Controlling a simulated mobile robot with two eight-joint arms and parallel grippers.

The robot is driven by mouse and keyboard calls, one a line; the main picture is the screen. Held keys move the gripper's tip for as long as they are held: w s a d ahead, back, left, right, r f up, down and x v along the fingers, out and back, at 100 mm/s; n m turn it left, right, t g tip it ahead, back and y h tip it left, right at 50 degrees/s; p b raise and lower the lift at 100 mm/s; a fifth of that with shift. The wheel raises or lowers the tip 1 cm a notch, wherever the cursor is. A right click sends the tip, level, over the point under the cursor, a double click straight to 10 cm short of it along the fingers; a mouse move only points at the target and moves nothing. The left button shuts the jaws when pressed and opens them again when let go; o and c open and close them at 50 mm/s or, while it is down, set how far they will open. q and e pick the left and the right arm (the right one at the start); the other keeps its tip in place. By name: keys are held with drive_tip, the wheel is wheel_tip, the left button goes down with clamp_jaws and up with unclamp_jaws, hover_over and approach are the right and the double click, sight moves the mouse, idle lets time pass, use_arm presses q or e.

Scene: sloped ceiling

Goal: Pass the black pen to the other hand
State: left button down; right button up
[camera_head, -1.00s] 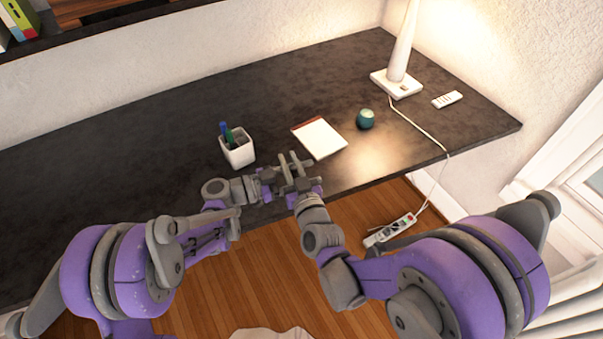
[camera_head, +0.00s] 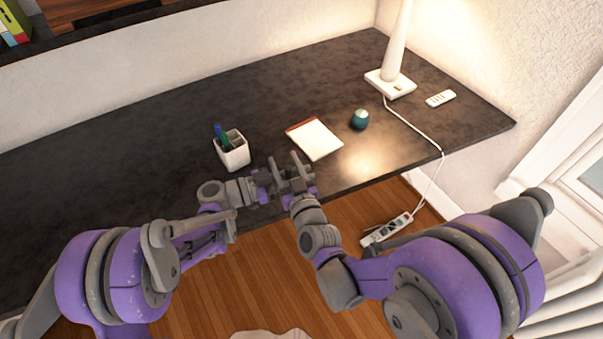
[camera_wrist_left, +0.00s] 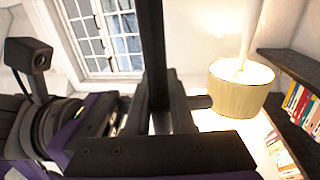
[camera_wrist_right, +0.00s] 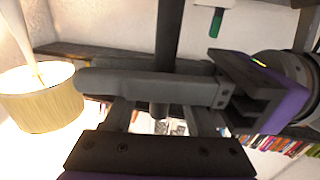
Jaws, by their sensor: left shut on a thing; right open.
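The black pen stands upright in the left wrist view (camera_wrist_left: 153,45) and in the right wrist view (camera_wrist_right: 168,30). My left gripper (camera_head: 272,183) is shut on the pen; its finger lies across the pen in the right wrist view. My right gripper (camera_head: 298,178) is open close beside it. Its two fingers stand on either side of the pen's lower part in the right wrist view (camera_wrist_right: 160,118), with gaps visible. In the head view the grippers meet above the desk's front edge, and the pen is hard to make out among the fingers.
On the dark desk (camera_head: 110,150) stand a white pen cup (camera_head: 233,152), a notepad (camera_head: 316,139), a teal ball-like object (camera_head: 359,119), a lamp (camera_head: 392,82) and a remote (camera_head: 440,98). A power strip (camera_head: 386,230) lies on the wooden floor.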

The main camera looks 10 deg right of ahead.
drive_tip(key=shift+s, duration=0.1)
drive_tip(key=s+d+f+g+h, duration=0.1)
drive_tip(key=s+d+f+g, duration=0.1)
drive_tip(key=s, duration=0.5)
drive_tip(key=s+d+f+m+g, duration=0.1)
drive_tip(key=s+d+f+g, duration=0.1)
drive_tip(key=s+d+g, duration=0.2)
drive_tip(key=s+d+f+g+h, duration=0.1)
drive_tip(key=s+d+g, duration=0.3)
drive_tip(key=s, duration=0.8)
drive_tip(key=shift+s+f+m+g+h, duration=0.3)
drive_tip(key=shift+f+g, duration=0.2)
drive_tip(key=shift+g, duration=0.7)
